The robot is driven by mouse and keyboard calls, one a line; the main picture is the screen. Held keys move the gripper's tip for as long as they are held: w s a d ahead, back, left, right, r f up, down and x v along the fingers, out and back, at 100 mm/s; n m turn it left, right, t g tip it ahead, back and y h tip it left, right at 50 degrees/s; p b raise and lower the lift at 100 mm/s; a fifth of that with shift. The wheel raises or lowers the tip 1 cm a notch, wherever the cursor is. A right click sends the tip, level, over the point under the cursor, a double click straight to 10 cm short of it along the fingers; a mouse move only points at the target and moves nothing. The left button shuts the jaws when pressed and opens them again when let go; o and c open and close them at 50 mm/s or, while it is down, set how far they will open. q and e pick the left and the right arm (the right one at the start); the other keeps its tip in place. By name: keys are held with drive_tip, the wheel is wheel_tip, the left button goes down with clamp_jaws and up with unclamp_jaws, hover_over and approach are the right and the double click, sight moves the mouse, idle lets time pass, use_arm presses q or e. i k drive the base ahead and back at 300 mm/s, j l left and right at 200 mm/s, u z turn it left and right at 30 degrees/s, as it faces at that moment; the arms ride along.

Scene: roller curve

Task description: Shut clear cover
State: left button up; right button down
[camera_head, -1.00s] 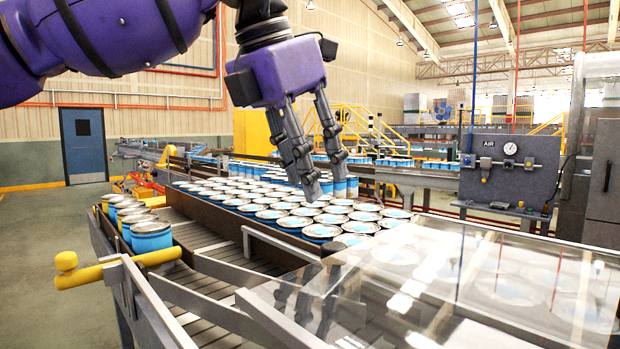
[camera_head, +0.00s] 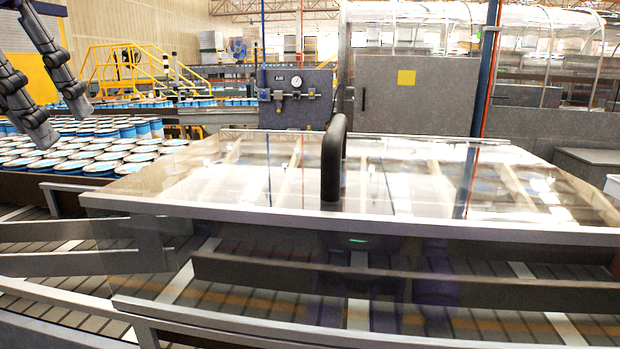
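The clear cover (camera_head: 430,210) is a transparent panel with a grey metal front rim, spanning the middle and right of the head view above the roller conveyor. A black upright handle (camera_head: 333,160) stands on it near the middle. Rollers and guide rails show through and below the panel. How far the cover is open I cannot tell. My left gripper (camera_head: 65,125) is at the upper left, its two fingers spread and empty, above the blue cans and well left of the handle. My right gripper is not in view.
Several blue cans (camera_head: 95,155) with silver lids crowd the conveyor at left. Behind the cover stand a grey AIR panel (camera_head: 295,97) with a gauge and a grey cabinet (camera_head: 405,92) with a yellow label. Dark guide rails (camera_head: 420,283) cross the rollers in front.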

sight(535, 200)
drive_tip(key=k, duration=1.1)
